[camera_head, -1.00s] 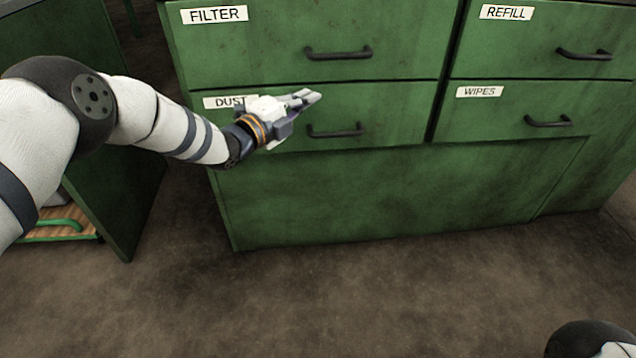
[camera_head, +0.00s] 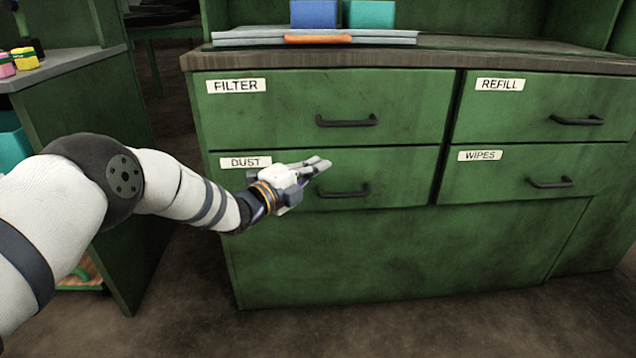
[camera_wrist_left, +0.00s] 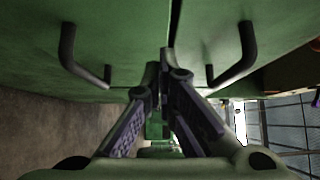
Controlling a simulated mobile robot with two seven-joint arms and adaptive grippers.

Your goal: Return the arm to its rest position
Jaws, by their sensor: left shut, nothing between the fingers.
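My left arm reaches in from the left in the head view. Its gripper (camera_head: 318,167) is shut and empty in front of the drawer labelled DUST (camera_head: 390,168), just above and left of that drawer's black handle (camera_head: 343,190). In the left wrist view the closed fingers (camera_wrist_left: 165,75) point along the green drawer fronts, with one black handle (camera_wrist_left: 72,55) on the left and another (camera_wrist_left: 240,55) on the right. I cannot tell whether the fingers touch the drawer front. My right gripper is not in view.
The green cabinet also has closed drawers labelled FILTER (camera_head: 290,105), REFILL (camera_head: 540,105) and WIPES (camera_head: 520,180). A second green bench (camera_head: 100,95) is at left. The floor (camera_head: 400,325) in front looks clear.

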